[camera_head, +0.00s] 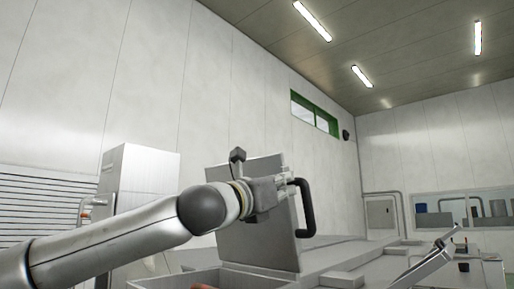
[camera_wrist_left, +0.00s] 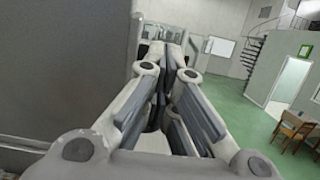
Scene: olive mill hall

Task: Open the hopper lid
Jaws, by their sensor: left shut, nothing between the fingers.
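The hopper lid (camera_head: 258,225) is a flat grey panel that stands raised, nearly upright, at the back of the grey hopper box (camera_head: 178,281). Its black bar handle (camera_head: 307,208) is on the panel's right side. My left gripper (camera_head: 284,182) is in front of the lid's upper part, near the handle's top end; I cannot tell whether it touches. In the left wrist view its fingers (camera_wrist_left: 166,55) are shut with nothing between them. A large grey surface, probably the lid (camera_wrist_left: 62,65), fills the left of that view. My right gripper is not in view.
A tall light-grey cabinet (camera_head: 145,178) stands behind my left arm. Grey machine housing (camera_head: 345,252) extends right of the lid, with a tilted panel (camera_head: 425,268) farther right. The wrist view shows open green floor (camera_wrist_left: 240,115) and a wooden table (camera_wrist_left: 298,127).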

